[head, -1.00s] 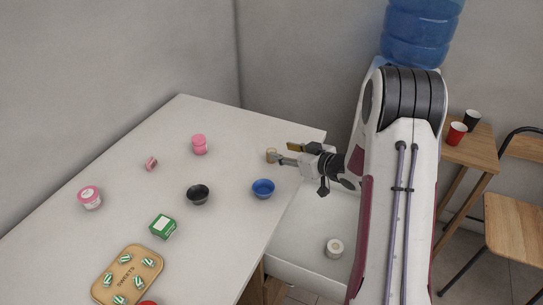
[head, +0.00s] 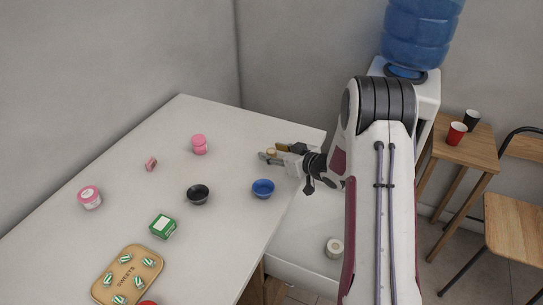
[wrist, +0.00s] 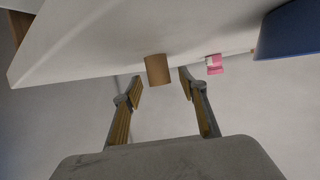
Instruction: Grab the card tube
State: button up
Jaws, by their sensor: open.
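The card tube (head: 271,152) is a short brown cylinder standing near the far right part of the white table. It also shows in the wrist view (wrist: 158,69), upper middle, as a plain tan-brown cylinder. My gripper (head: 267,151) is open at the tube, coming from the right. In the wrist view my gripper (wrist: 160,78) has one fingertip on each side of the tube, with a gap on both sides. The tube sits between or just beyond the tips; I cannot tell exactly how deep. In the head view the fingers partly hide it.
A blue bowl (head: 263,187) stands close by, nearer the camera, with a black bowl (head: 198,194) to its left. A green box (head: 163,226) and a sweets tray (head: 104,286) lie nearer. The table's right edge passes under my gripper.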

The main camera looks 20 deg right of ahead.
jog(key=shift+w+a+f, duration=0.15)
jog(key=shift+w+f, duration=0.05)
jog(key=shift+w, duration=0.25)
jog(key=c, duration=0.8)
